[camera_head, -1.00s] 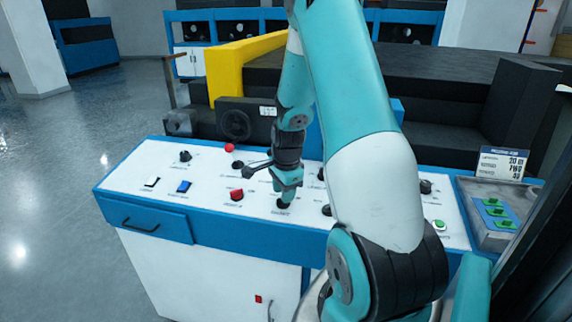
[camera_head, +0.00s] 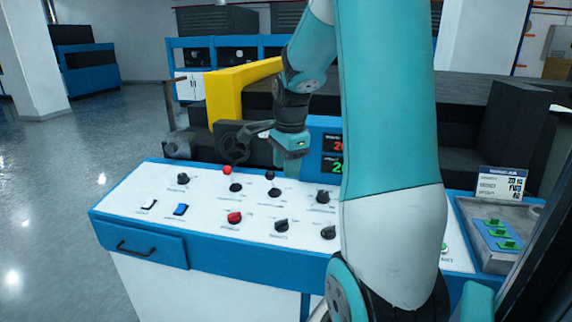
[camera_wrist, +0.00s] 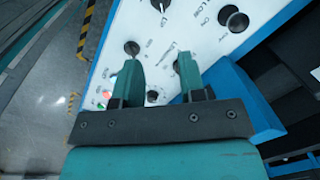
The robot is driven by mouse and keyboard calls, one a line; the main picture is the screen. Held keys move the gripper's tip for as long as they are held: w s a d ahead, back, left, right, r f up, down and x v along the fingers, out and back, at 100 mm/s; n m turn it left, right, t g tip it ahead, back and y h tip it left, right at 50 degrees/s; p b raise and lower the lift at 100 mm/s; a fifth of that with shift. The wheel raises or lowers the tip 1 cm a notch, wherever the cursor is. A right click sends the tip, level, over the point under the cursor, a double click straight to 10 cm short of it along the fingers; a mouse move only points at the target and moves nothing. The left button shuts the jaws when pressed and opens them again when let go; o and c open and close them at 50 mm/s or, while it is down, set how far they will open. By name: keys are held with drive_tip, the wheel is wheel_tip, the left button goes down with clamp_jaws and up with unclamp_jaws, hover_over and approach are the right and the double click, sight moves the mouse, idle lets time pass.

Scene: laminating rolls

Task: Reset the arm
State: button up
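My arm stands raised over the white control panel (camera_head: 150,172) in the head view. My gripper (camera_head: 292,168) hangs above the far part of the panel, pointing down and apart from the front row of knobs. In the wrist view my gripper (camera_wrist: 160,68) shows two teal fingers spread apart with nothing between them. The panel's white face and several black knobs show beyond the fingers. My arm hides the panel's right part in the head view.
The panel carries a red knob (camera_head: 234,217), a blue switch (camera_head: 180,209) and black knobs. A yellow frame (camera_head: 224,95) and dark machine stand behind it. A tray with green switches (camera_head: 497,233) is at the right. Open floor (camera_head: 50,210) lies left.

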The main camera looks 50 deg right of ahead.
idle(0.4)
drive_tip(key=a+r+n+y, duration=0.2)
drive_tip(key=a+n, duration=1.2)
drive_tip(key=a, duration=0.8)
drive_tip(key=s+a+r+n+g+y, duration=0.1)
drive_tip(key=s+a+n+y, duration=0.1)
drive_tip(key=s+a+n, duration=1.1)
drive_tip(key=a+n, duration=0.2)
drive_tip(key=a, duration=0.1)
drive_tip(key=shift+n+y, duration=0.4)
drive_tip(key=shift+d, duration=0.15)
